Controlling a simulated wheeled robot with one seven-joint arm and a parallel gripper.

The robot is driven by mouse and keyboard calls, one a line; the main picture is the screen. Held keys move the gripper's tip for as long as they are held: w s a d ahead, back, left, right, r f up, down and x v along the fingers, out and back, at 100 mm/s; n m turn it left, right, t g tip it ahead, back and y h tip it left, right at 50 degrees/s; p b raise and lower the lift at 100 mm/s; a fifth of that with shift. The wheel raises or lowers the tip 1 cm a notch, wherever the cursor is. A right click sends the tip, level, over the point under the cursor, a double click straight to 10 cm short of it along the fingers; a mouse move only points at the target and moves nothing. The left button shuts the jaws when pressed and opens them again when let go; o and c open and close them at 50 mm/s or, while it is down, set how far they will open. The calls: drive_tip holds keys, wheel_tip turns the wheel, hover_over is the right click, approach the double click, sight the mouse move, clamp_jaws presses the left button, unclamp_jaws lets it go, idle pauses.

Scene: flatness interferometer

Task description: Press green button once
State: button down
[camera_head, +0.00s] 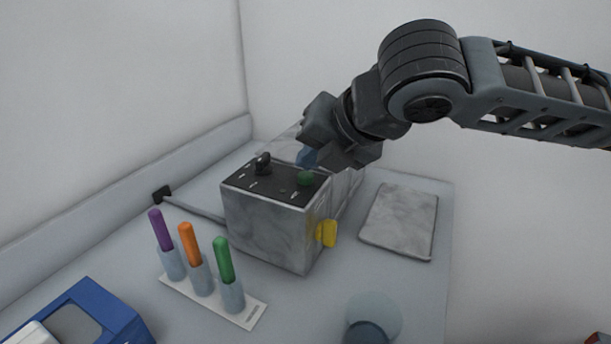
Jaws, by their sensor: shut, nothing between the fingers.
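The green button (306,178) sits on the dark top panel at the right front of a grey box-shaped instrument (265,226). A black knob (263,164) is on the same panel, left of the button. My gripper (308,158) comes in from the upper right and is shut and empty. Its bluish tip is just above and behind the green button in the picture; I cannot tell whether they touch.
A rack (213,297) with purple, orange and green capped tubes stands in front of the instrument. A yellow part (327,233) sticks out from its right side. A grey slab (398,222) lies to the right. A blue device (88,318) is at front left, a translucent round container (372,318) at front.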

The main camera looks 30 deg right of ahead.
sight(311, 178)
drive_tip(key=shift+f+b, duration=0.3)
drive_tip(key=shift+f, duration=0.15)
idle(0.8)
drive_tip(key=shift+r, duration=0.1)
drive_tip(key=shift+r+p, duration=0.7)
drive_tip(key=shift+r, duration=0.05)
drive_tip(key=shift+r+p, duration=2)
drive_tip(key=shift+r, duration=0.6)
drive_tip(key=shift+s+f, duration=0.1)
